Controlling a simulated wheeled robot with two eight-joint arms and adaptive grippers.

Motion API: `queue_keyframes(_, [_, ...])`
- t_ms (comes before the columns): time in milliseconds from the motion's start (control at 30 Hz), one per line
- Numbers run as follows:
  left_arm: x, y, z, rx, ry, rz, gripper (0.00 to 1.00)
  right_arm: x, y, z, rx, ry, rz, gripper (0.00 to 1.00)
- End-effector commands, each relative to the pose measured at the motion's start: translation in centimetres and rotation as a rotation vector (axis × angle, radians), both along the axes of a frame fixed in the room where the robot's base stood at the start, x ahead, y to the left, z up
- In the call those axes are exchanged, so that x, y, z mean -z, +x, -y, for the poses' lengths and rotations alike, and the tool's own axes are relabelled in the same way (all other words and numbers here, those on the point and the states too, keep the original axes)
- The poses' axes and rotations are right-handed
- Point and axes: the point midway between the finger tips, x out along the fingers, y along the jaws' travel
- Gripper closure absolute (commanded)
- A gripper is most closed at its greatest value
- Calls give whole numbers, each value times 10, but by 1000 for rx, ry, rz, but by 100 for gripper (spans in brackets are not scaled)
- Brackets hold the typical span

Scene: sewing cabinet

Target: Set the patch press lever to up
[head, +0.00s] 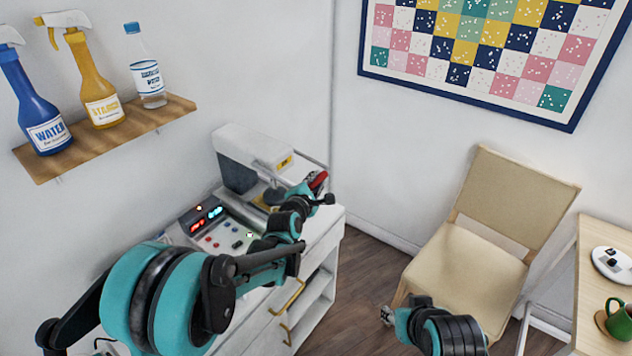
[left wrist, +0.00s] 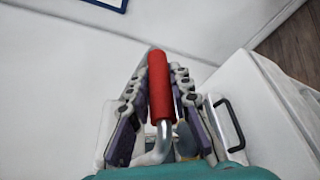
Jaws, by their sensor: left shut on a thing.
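The patch press (head: 245,145) is a white and grey machine on the white cabinet against the wall in the head view. Its lever has a red grip (head: 319,179), which also shows in the left wrist view (left wrist: 160,88) on a bent metal rod (left wrist: 158,145). My left gripper (head: 316,188) is at the lever, with its jointed fingers (left wrist: 158,95) on both sides of the red grip and shut on it. My left arm hides part of the press and cabinet top. My right gripper (head: 387,316) is low in the head view, apart from the press; its finger opening is unclear.
A control panel (head: 213,222) with lit displays and buttons sits on the cabinet (head: 318,232) beside the press. A shelf (head: 140,128) with bottles hangs above left. A beige chair (head: 460,260) and a wooden table (head: 590,275) stand to the right.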

Motion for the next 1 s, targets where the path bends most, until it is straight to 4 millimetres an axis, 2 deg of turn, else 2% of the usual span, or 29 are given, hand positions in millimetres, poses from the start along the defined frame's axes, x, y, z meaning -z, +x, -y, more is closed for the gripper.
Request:
queue_keyframes(533, [-89,2,-2,-3,-348,-248,100,-72,0,0,0,0,0,60])
queue_keyframes(1000, [-155,26,-35,-3,-699,-503,100,-117,0,0,0,0,0,60])
